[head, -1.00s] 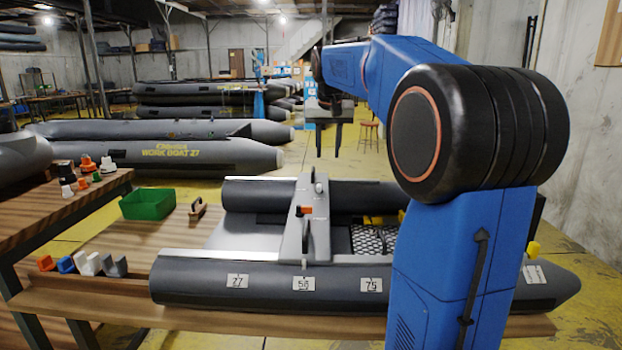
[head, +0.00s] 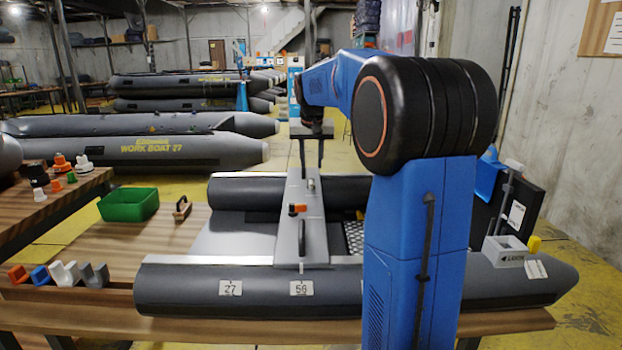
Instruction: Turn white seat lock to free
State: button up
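A grey seat board (head: 290,240) lies across the dark inflatable boat (head: 200,290) on the bench. A small whitish knob (head: 311,186), apparently the white seat lock, sits near the board's far end; its exact turn angle is too small to tell. An orange-topped lock (head: 298,209) stands nearer on the same board. My gripper (head: 312,168) points down at the end of my blue arm, just above or behind the whitish knob. Its two dark fingers are apart, with nothing visible between them. I cannot tell whether it touches the knob.
A dark handle (head: 301,236) rises from the board. A green bin (head: 129,205) and a wooden-handled brush (head: 182,208) are on the bench at left, with coloured blocks (head: 58,274) in front. A grey "LOCK" box (head: 505,251) is at right. My arm hides part of the boat.

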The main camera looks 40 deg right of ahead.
aim_at(311, 180)
jog(key=x, duration=0.8)
jog(key=shift+c, duration=0.4)
grip_shut()
